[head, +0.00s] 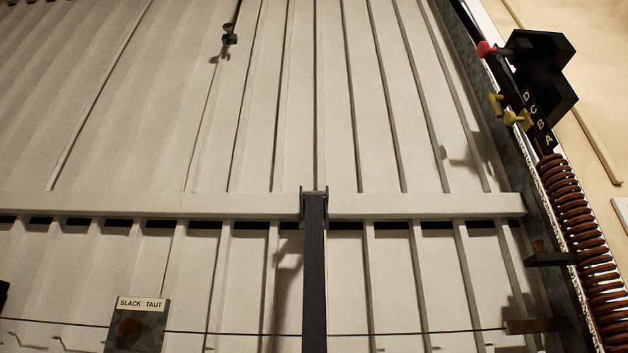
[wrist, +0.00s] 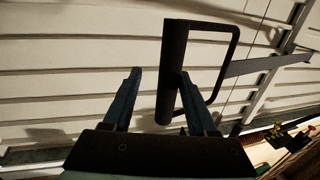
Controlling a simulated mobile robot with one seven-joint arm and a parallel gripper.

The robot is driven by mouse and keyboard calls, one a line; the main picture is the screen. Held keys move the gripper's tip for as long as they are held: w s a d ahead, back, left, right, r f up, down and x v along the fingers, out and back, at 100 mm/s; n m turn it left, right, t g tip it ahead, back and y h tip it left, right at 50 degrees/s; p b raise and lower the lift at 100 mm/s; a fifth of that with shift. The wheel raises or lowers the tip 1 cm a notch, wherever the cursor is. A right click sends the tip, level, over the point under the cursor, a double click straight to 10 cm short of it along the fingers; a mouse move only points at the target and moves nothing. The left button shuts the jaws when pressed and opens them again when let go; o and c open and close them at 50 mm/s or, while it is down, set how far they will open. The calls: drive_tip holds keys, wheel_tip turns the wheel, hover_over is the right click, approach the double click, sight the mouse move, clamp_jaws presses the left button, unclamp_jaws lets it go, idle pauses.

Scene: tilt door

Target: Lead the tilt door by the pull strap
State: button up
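The tilt door (head: 150,120) is a large pale ribbed panel with a horizontal rail (head: 420,206) across it. The dark pull strap (head: 315,270) hangs from a bracket at the middle of this rail and leaves the head view at the bottom. In the wrist view the strap (wrist: 262,64) runs from the rail to a dark handle (wrist: 174,60), a thick bar with a thin loop. My gripper (wrist: 160,78) is open. The handle bar shows between its blue fingers, closer to the right one, with a gap to the left one. I cannot tell whether the right finger touches it.
A "SLACK TAUT" plate (head: 140,318) stands at the lower left, with a thin cable (head: 240,333) near it. At the right are a dark lettered block (head: 540,85) with coloured knobs and a rusty coil spring (head: 580,230). A small dark fitting (head: 229,38) sits high on the door.

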drive_tip(key=o, duration=0.7)
drive_tip(key=shift+r, duration=0.35)
drive_tip(key=shift+s, duration=0.15)
drive_tip(key=shift+b+v, duration=1.05)
drive_tip(key=shift+v, duration=1.35)
